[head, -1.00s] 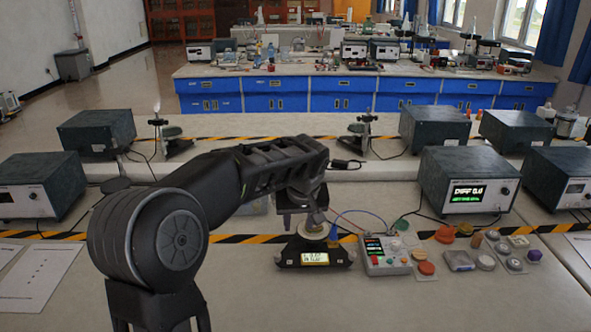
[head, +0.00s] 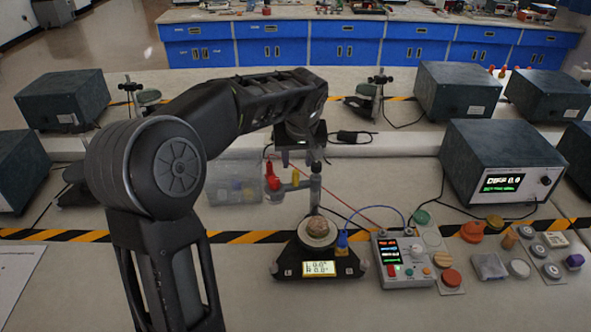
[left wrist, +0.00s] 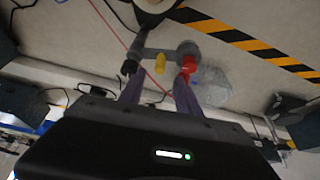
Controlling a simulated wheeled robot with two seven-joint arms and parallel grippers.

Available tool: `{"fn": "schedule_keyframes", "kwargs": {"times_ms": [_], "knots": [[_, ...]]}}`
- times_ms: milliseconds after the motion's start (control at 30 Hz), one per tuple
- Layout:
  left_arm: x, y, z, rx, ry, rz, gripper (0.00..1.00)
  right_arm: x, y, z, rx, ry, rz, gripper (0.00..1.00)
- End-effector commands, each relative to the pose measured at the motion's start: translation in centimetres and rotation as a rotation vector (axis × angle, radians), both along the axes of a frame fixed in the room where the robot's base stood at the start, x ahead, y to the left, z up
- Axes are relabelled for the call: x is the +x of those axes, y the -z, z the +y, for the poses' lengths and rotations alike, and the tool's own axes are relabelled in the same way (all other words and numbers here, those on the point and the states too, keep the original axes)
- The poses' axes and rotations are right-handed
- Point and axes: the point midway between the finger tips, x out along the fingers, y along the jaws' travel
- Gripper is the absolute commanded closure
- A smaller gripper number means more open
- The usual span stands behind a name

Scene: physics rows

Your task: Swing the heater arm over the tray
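The heater arm (head: 293,184) is a short grey bar with a red end and a yellow peg. It reaches left from an upright post behind the tray, so it is not over it. The round tray (head: 319,243) sits on a black base with a lit display and bears a brownish lump. My left gripper (head: 297,158) is above and just behind the heater arm. In the left wrist view its fingers (left wrist: 158,75) are apart, with the yellow peg between them and the red end by the right fingertip. Contact is unclear. My right gripper is not in view.
A control box (head: 402,262) with wires stands right of the tray. A clear bin (head: 233,180) is left of the heater arm. Several discs and a large instrument (head: 500,165) are at the right.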

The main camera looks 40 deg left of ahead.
Motion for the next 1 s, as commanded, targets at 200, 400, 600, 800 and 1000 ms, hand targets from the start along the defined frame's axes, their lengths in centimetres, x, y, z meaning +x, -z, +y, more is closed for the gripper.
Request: {"fn": "schedule_keyframes", "kwargs": {"times_ms": [200,400,600,800,1000], "knots": [[0.2,0.6,0.2,0.001,-0.001,0.002,0.60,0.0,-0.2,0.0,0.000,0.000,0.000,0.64],[0.8,2.9,0.9,0.000,0.000,0.005,0.60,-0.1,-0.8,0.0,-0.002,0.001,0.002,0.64],[1.7,5.7,1.7,0.000,0.000,0.004,0.60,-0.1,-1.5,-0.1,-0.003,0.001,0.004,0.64],[2.1,7.1,2.1,0.000,0.000,0.001,0.60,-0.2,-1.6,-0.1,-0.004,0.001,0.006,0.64],[2.2,7.2,2.1,0.000,0.000,0.000,0.60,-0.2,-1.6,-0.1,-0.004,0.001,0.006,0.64]]}}
